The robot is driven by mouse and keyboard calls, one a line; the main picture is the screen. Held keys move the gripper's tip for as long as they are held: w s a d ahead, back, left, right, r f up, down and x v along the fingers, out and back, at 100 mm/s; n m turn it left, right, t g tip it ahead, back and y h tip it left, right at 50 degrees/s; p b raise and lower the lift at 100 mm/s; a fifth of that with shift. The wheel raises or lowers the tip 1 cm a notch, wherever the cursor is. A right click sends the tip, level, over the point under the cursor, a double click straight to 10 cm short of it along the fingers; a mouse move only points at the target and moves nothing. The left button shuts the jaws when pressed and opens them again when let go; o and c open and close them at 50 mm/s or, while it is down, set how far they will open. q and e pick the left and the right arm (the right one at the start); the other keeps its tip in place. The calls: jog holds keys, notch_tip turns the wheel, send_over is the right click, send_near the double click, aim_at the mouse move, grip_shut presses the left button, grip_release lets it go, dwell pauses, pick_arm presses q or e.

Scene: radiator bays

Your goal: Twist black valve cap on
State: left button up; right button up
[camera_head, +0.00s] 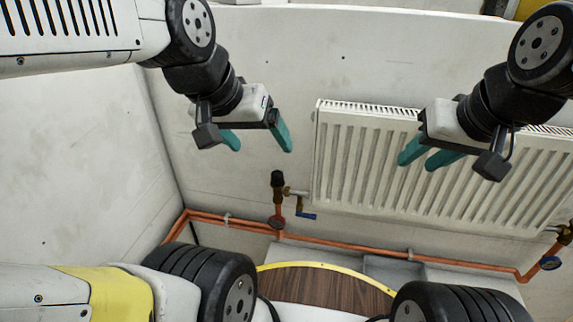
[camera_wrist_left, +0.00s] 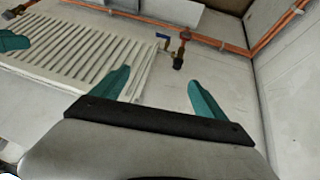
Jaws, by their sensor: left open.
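The black valve cap (camera_head: 277,179) sits upright on top of the brass valve (camera_head: 278,197) at the radiator's lower left corner; I cannot tell how tightly it is seated. It also shows small in the left wrist view (camera_wrist_left: 178,63), beyond the fingers. My left gripper (camera_head: 258,143) is open and empty, with teal fingers apart, above the cap in the head view and not touching it. My right gripper (camera_head: 418,162) is in front of the radiator, its two teal fingers apart and nothing visible between them.
The white radiator (camera_head: 350,165) hangs on the wall to the right of the cap. A blue-handled tap (camera_head: 307,216) is just below right of it. Copper pipes (camera_head: 340,243) run below. Bare wall lies to the left.

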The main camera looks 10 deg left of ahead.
pick_arm(q)
jog(key=shift+c, duration=0.2)
jog(key=shift+w, duration=0.1)
jog(key=c, duration=0.3)
jog(key=w, duration=0.2)
jog(key=w+f+g, duration=0.1)
jog(key=w, duration=0.2)
jog(key=w+g, duration=0.1)
jog(key=w, duration=0.1)
jog(key=shift+w+a+f, duration=0.35)
jog(key=shift+f, duration=0.05)
jog(key=shift+c, duration=0.8)
jog(key=n+g+y, duration=0.1)
jog(key=g+y, duration=0.1)
jog(key=g, duration=0.2)
send_over(277, 173)
notch_tip(277, 173, down, 18)
jog(key=shift+s+r, duration=0.1)
jog(key=shift+r, duration=0.05)
jog(key=shift+f, duration=3.95)
jog(key=shift+c, duration=0.4)
